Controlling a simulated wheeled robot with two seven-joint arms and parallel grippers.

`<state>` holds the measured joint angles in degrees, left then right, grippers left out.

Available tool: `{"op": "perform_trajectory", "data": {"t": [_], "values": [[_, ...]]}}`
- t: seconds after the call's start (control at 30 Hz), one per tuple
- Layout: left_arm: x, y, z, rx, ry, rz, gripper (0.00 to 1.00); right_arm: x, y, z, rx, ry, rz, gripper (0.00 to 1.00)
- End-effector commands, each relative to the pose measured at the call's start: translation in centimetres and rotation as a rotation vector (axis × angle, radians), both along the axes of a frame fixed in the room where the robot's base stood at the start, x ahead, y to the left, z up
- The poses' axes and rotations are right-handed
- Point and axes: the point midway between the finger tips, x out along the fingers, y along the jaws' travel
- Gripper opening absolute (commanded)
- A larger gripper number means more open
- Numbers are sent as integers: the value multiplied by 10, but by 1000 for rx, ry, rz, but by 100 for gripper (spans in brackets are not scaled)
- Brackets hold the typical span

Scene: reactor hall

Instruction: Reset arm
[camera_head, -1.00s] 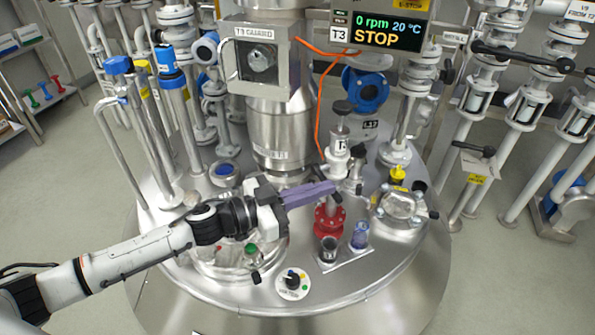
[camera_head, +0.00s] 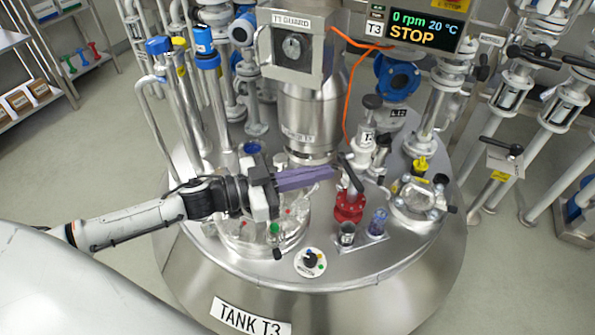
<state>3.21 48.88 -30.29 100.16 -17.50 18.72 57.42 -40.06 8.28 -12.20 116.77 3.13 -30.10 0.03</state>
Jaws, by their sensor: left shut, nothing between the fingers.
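My left arm comes in from the left over the tank lid. My left gripper (camera_head: 330,173) has long purple fingers, which are shut with nothing between them. Its fingertips point right, close to the black lever above the red flanged valve (camera_head: 349,207); I cannot tell whether they touch. The gripper body hangs over a round manway cover (camera_head: 240,238) and hides part of it. The tank (camera_head: 400,290) carries a "TANK T3" label. My right gripper is not in view.
A metal cup (camera_head: 346,234) and a blue-tinted glass (camera_head: 377,222) stand front right on the lid. A selector knob (camera_head: 310,262) sits at the front. The guard box (camera_head: 297,45) and drive column rise behind. Pipes crowd the left and right. A display (camera_head: 412,27) reads 0 rpm, 20 °C, STOP.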

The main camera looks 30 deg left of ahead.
Motion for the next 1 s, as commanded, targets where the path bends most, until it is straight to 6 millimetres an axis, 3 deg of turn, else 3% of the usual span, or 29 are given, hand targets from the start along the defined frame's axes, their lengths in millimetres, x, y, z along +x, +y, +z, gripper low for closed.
{"op": "perform_trajectory", "data": {"t": [0.1, 0.3, 0.67, 0.87, 1.0], "values": [[-16, 14, 0, 2, 4, -1, 0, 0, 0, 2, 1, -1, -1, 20], [-28, 27, 2, 0, 0, -1, 0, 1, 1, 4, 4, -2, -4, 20], [-32, 26, 0, -7, 7, 27, 0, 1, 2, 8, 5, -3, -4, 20], [-49, 13, -32, 2, 98, 227, 0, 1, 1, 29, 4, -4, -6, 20], [-84, 5, -73, 67, 261, 395, 0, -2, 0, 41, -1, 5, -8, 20]]}}
